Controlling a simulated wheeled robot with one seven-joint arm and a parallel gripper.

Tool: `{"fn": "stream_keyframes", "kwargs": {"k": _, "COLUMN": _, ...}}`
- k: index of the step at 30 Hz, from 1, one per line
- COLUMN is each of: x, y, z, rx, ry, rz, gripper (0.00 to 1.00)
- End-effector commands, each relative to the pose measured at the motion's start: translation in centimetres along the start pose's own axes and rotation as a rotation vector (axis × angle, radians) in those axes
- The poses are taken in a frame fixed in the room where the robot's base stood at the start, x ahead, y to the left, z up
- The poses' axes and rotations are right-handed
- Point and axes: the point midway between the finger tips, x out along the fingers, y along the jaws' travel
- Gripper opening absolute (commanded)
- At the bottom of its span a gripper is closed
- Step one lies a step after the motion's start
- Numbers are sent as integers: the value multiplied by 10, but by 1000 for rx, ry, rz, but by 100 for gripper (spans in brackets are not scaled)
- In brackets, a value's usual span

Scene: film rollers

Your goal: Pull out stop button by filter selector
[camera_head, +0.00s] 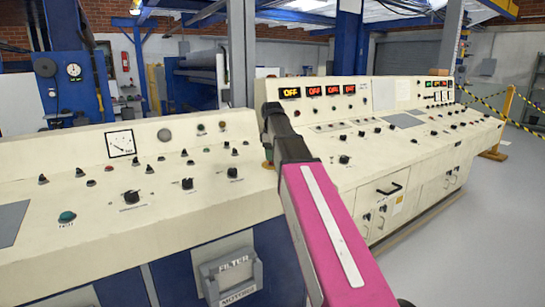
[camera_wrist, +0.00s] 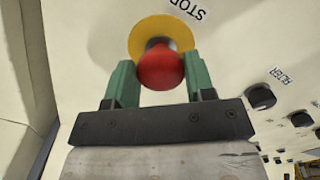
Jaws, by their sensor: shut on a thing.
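The red stop button (camera_wrist: 160,68) stands on a round yellow base, with a STOP label beside it in the wrist view. My gripper (camera_wrist: 160,78) has its two green fingers on either side of the red knob, shut on it. The knob is at the finger tips, close to the cream panel. A black selector knob (camera_wrist: 262,97) sits to the right, beside a label that seems to read FILTER. In the head view my arm hides most of the button; a yellowish bit (camera_head: 268,165) shows beside the dark wrist.
The cream console (camera_head: 90,235) carries several black knobs, a green button (camera_head: 67,217) and a gauge (camera_head: 120,143). Red lit OFF displays (camera_head: 315,91) are on the upright panel behind. Open floor (camera_head: 455,245) lies to the right.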

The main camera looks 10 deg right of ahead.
Motion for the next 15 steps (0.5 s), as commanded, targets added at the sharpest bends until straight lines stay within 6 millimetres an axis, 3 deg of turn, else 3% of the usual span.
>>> {"fn": "stream_keyframes", "kwargs": {"k": 6, "x": -4, "y": 1, "z": 0, "rx": 0, "ry": 1, "rz": 3, "gripper": 7}}
{"fn": "stream_keyframes", "kwargs": {"k": 7, "x": -4, "y": 1, "z": 0, "rx": 0, "ry": 1, "rz": 3, "gripper": 53}}
{"fn": "stream_keyframes", "kwargs": {"k": 9, "x": -4, "y": 1, "z": 0, "rx": 0, "ry": 1, "rz": 3, "gripper": 75}}
{"fn": "stream_keyframes", "kwargs": {"k": 15, "x": -3, "y": 1, "z": 0, "rx": 0, "ry": 0, "rz": 2, "gripper": 75}}
